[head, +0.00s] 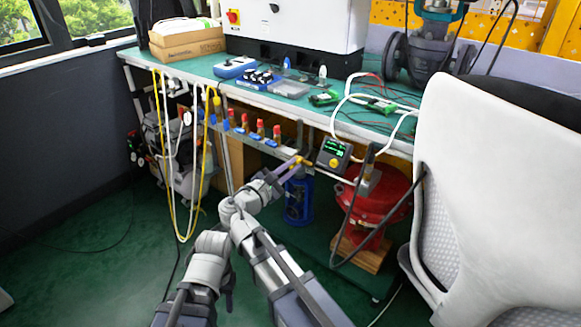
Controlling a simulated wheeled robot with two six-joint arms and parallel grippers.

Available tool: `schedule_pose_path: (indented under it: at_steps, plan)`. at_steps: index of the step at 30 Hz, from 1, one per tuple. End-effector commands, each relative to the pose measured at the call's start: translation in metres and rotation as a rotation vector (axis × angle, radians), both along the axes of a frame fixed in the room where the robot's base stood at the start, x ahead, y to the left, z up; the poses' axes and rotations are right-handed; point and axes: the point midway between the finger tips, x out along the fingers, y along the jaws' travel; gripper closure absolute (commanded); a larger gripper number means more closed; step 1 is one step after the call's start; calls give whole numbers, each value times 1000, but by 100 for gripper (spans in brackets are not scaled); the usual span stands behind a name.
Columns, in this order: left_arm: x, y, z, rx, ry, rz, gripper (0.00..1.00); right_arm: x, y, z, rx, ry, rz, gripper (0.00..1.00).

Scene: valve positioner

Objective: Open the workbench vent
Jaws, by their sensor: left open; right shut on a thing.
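The workbench vent appears to be the small valve with a yellow handle (305,161) at the right end of the grey manifold rail (262,141) under the bench edge. My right gripper (299,162) reaches up to it and is shut on the yellow handle; the fingers partly cover the handle. My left gripper (229,294) is low, at the left of my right arm, well away from the rail. It is open, partly hidden by its own wrist, and nothing shows in it.
Several red-topped valves with blue parts (243,123) stand along the rail. A display box (333,154) is just right of the handle. A blue cylinder (298,200) and red actuator (372,205) stand below. A white chair (490,180) blocks the right. Yellow cables (163,180) hang left.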

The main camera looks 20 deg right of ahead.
Motion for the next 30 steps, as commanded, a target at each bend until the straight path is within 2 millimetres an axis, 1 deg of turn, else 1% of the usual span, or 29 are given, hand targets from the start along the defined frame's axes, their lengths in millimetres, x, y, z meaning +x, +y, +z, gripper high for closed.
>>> schedule_pose_path:
  at_steps: [18,30]
  plan:
    - [0,0,-6,0,0,1,50,-4,-3,-7,355,-452,-1,100]
    - [0,0,-9,0,0,2,50,-4,-3,-9,513,-653,-1,100]
